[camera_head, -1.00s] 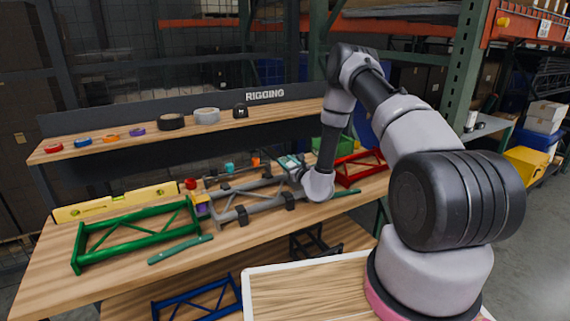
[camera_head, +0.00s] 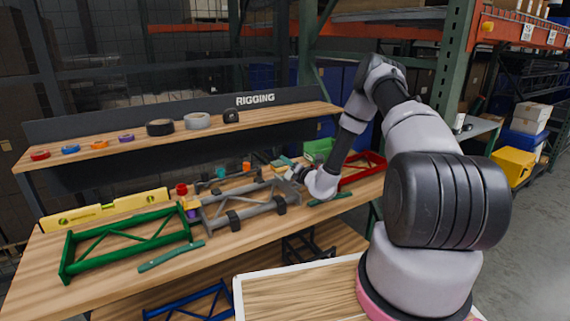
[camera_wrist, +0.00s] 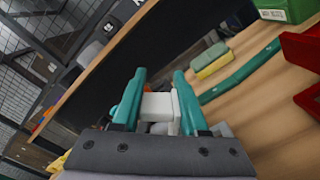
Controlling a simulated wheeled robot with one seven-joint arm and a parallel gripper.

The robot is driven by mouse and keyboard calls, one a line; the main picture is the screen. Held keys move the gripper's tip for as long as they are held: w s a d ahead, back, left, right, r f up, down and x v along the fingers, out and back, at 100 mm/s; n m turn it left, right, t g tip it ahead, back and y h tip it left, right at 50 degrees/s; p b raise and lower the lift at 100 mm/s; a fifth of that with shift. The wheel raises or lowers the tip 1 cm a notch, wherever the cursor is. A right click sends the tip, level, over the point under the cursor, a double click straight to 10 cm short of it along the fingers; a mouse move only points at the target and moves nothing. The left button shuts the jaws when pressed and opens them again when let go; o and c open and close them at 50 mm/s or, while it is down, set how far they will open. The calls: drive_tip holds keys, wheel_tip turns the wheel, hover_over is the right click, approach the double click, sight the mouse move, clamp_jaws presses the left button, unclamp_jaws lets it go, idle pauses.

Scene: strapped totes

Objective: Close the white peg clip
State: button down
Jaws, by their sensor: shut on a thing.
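My gripper (camera_wrist: 157,97) shows its two teal fingers in the wrist view, with a small white blocky piece, seemingly the white peg clip (camera_wrist: 158,107), between them. The fingers are shut on it. A grey part shows just below it, partly hidden by my gripper. In the head view my gripper (camera_head: 284,164) is low over the bench, by the right end of the grey truss frame (camera_head: 248,208). The white clip cannot be made out there, and whether its jaws are open or closed cannot be told.
A green truss (camera_head: 128,240) and yellow level (camera_head: 105,210) lie left on the bench. A red truss (camera_head: 362,168) and green bin (camera_head: 318,148) stand right of my gripper. Green and yellow blocks (camera_wrist: 210,62) and a teal bar (camera_wrist: 243,70) lie nearby. Tape rolls sit on the shelf (camera_head: 175,135).

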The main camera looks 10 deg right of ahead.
drive_tip(key=shift+w+d+f+m, duration=0.15)
drive_tip(key=shift+d+f+m, duration=0.35)
drive_tip(key=shift+m, duration=0.95)
drive_tip(key=shift+w+d+f+m, duration=0.1)
drive_tip(key=shift+d+f+m, duration=0.4)
drive_tip(key=shift+m, duration=1)
drive_tip(key=shift+w+d+f+m, duration=0.15)
drive_tip(key=shift+d+f+m, duration=0.35)
drive_tip(key=shift+m, duration=0.95)
drive_tip(key=shift+a+f, duration=0.15)
drive_tip(key=c, duration=0.5)
unclamp_jaws()
drive_tip(key=shift+c, duration=0.2)
drive_tip(key=v, duration=1)
drive_tip(key=shift+s, duration=0.4)
